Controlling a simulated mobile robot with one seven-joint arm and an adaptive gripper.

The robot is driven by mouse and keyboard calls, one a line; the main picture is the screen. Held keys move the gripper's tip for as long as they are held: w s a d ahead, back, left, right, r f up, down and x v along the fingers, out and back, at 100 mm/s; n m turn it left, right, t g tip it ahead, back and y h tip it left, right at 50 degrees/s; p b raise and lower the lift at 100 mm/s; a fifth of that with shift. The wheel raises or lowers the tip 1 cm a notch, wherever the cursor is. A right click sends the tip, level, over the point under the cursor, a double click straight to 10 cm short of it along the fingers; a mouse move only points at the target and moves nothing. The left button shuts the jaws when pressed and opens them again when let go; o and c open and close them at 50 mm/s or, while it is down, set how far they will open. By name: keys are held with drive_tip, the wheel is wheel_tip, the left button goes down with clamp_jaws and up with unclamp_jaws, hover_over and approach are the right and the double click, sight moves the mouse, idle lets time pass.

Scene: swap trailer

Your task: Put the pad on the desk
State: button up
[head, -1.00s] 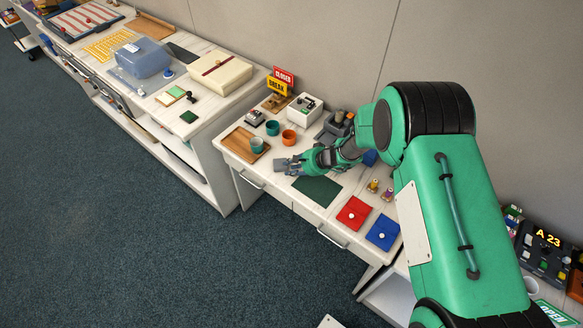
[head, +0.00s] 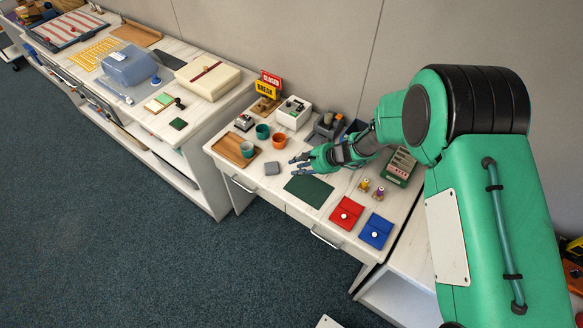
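A small grey square pad (head: 272,168) lies flat on the white desk (head: 251,189), left of the dark green mat (head: 309,190) and in front of the orange cup (head: 279,140). My gripper (head: 296,166) is just to the right of the pad, with a gap between them. Its fingers are spread apart and nothing shows between them. The arm reaches in from the right and covers part of the desk's back.
A wooden tray with a cup (head: 237,148) stands left of the pad. A teal cup (head: 262,131) and a white box (head: 293,113) stand behind.

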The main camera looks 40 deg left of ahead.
drive_tip(key=shift+v, duration=1.1)
drive_tip(key=shift+r, duration=0.1)
drive_tip(key=s+d+r+n+t+h, duration=0.1)
drive_tip(key=d+r, duration=1.2)
drive_tip(key=r, duration=0.2)
drive_tip(key=d+r+n+t+h, duration=0.1)
drive_tip(key=d+r, duration=1.2)
drive_tip(key=r, duration=0.2)
drive_tip(key=s+d+r+t+h, duration=0.1)
drive_tip(key=s+d+r+h, duration=0.1)
drive_tip(key=s+d, duration=0.5)
drive_tip(key=s+d+r+m+t+h, duration=0.1)
drive_tip(key=s+d+r, duration=0.4)
drive_tip(key=d, duration=0.9)
drive_tip(key=s+d+r+m+t+h, duration=0.1)
drive_tip(key=s+d+r+t+h, duration=0.1)
drive_tip(key=s+d, duration=0.7)
wheel_tip(320, 180, up, 2)
drive_tip(key=shift+d+t+h, duration=0.3)
drive_tip(key=shift+d+h, duration=0.6)
drive_tip(key=shift+d, duration=0.05)
